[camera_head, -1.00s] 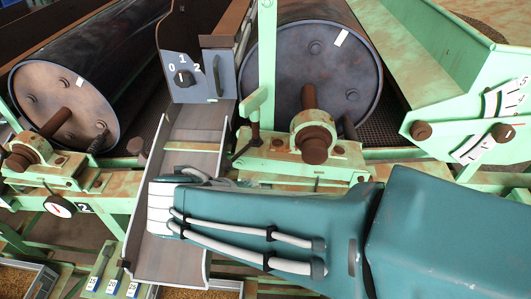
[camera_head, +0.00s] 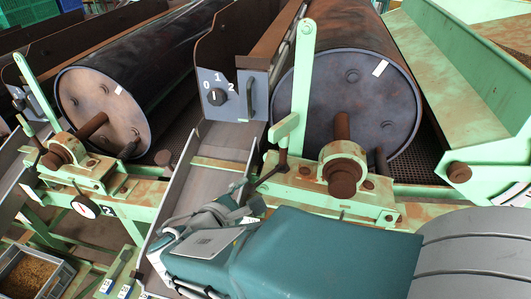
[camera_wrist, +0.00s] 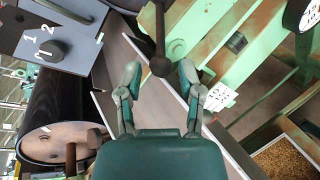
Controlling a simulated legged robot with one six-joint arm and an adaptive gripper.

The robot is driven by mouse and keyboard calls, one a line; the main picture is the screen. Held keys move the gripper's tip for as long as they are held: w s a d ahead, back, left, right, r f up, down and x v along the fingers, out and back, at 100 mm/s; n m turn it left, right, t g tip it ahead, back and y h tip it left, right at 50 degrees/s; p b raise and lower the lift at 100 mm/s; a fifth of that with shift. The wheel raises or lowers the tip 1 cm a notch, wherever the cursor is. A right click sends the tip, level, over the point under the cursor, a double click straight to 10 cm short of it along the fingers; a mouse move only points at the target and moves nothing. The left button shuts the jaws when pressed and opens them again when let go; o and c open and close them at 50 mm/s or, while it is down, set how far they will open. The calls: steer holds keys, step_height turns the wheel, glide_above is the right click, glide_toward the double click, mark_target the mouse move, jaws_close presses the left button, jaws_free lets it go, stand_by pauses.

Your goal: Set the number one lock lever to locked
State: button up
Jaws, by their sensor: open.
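A short dark lever with a ball end (camera_wrist: 160,64) lies between my fingertips in the wrist view. It also shows in the head view (camera_head: 268,176), slanting from the green frame of the right drum. My gripper (camera_wrist: 158,76) is open, its fingers on either side of the ball, with gaps visible on both sides. I cannot tell its depth from the ball. In the head view my gripper (camera_head: 245,203) is partly hidden by my arm. A white marked plate (camera_wrist: 221,97) sits right of the lever; its marks are too small to read.
A grey panel (camera_head: 232,78) with a 0-1-2 rotary knob (camera_head: 216,97) stands above the sloping metal chute (camera_head: 215,150). A tall green bar (camera_head: 303,85) rises beside the right drum (camera_head: 350,90). The left drum (camera_head: 105,105) and a grain tray (camera_head: 30,275) are leftward.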

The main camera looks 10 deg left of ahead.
mark_target(251, 190)
steer(key=x, duration=0.3)
steer(key=shift+s+d, duration=0.1)
steer(key=shift+w+d+f, duration=0.1)
steer(key=shift+w+f, duration=0.05)
steer(key=shift+w, duration=0.4)
jaws_close()
